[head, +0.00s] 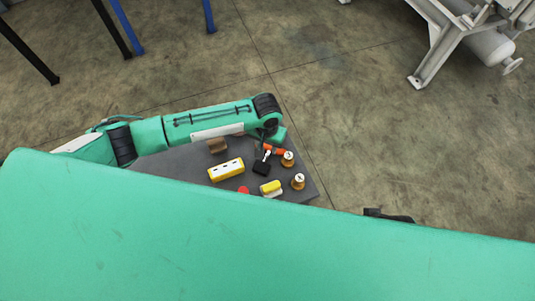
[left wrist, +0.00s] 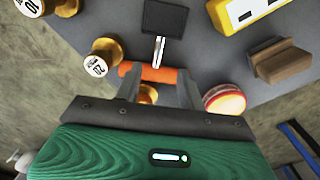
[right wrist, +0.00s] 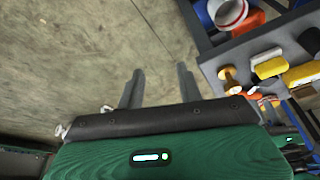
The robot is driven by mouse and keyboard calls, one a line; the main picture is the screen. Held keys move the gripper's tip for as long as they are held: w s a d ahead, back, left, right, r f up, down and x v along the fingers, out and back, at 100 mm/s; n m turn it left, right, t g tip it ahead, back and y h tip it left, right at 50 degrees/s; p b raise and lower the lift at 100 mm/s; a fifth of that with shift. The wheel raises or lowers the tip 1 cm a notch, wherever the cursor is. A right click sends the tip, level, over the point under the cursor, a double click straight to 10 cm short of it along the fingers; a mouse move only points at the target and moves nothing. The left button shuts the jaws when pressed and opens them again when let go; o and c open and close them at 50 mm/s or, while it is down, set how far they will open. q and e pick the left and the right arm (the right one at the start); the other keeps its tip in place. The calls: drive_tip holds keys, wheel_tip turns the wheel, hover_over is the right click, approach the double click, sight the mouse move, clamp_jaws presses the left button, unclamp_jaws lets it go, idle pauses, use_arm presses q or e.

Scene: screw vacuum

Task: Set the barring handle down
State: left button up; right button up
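The tool I take for the barring handle has an orange grip (head: 276,151) and a short metal shaft; the shaft meets a black block (head: 262,168) on the dark tabletop (head: 170,158). In the left wrist view the orange grip (left wrist: 158,73) lies crosswise at my left gripper (left wrist: 158,82). Its fingers are spread apart, one near each end of the grip, and do not visibly pinch it. Whether the tool rests on the tabletop is unclear. My right gripper (right wrist: 160,75) is open and empty, with bare floor behind its fingers.
Brass knobs with white tops (head: 298,181), a yellow-and-white box (head: 226,169), a yellow item (head: 271,187), a brown block (head: 217,145) and a red round object (left wrist: 224,102) crowd the tabletop. A red-and-white round container (right wrist: 228,12) shows at right. Open floor lies beyond.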

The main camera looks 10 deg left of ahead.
sight(268, 153)
use_arm(q)
drive_tip(key=f+b, duration=0.1)
drive_tip(key=f, duration=0.4)
drive_tip(key=shift+d+f, duration=0.1)
drive_tip(key=shift+d, duration=0.1)
use_arm(e)
drive_tip(key=v, duration=0.3)
drive_tip(key=shift+w+r, duration=0.1)
drive_tip(key=shift+w, duration=0.05)
use_arm(q)
drive_tip(key=shift+c, duration=0.2)
clamp_jaws()
